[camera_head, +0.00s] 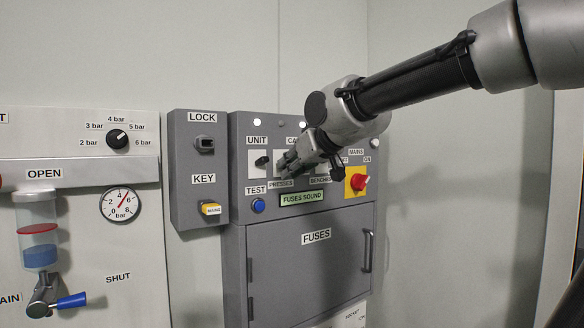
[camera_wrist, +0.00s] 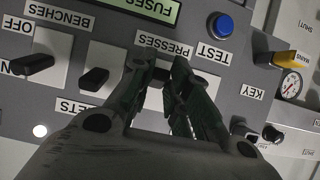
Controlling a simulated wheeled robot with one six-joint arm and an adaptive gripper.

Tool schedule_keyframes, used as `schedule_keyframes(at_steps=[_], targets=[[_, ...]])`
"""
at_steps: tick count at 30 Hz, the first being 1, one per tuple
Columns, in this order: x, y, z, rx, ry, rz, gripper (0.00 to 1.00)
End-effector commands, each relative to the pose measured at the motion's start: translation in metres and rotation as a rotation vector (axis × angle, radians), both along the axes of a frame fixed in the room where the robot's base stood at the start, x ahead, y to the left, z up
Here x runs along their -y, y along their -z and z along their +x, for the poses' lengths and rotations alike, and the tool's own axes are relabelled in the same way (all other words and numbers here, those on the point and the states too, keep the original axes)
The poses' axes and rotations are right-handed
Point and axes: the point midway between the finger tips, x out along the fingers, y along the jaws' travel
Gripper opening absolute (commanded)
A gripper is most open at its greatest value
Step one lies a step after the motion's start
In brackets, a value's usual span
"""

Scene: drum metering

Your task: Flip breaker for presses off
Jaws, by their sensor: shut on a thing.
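The grey fuse panel (camera_head: 236,207) carries a row of breakers. The presses breaker sits above its PRESSES label (camera_head: 281,184). My gripper (camera_head: 286,165) reaches in from the upper right and covers that breaker in the head view. In the wrist view, which is upside down, my gripper (camera_wrist: 160,72) has its two dark fingers closed around the presses breaker's black lever (camera_wrist: 157,76), just past the PRESSES label (camera_wrist: 164,45). The fingers hide most of the lever, so I cannot tell its position.
The unit breaker (camera_head: 262,161) is close on the left, and the benches breaker (camera_wrist: 38,65) shows in the wrist view. Around them are the blue test button (camera_head: 258,205), the display reading FUSES SOUND (camera_head: 302,197), the red mains switch (camera_head: 359,182) and the lock and key box (camera_head: 184,160).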

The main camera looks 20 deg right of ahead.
Motion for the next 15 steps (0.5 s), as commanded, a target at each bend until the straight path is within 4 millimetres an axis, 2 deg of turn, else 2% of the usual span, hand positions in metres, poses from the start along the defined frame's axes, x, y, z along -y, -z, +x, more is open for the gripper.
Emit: schedule_keyframes(at_steps=[1,4,15], targets=[[0.0001,0.0003,0.0,-0.001,0.0,0.0,0.21],[0.0001,0.0003,0.0,-0.001,0.0,0.0,0.39],[0.0011,-0.0021,-0.0034,0.0,0.0,0.0,0.39]])
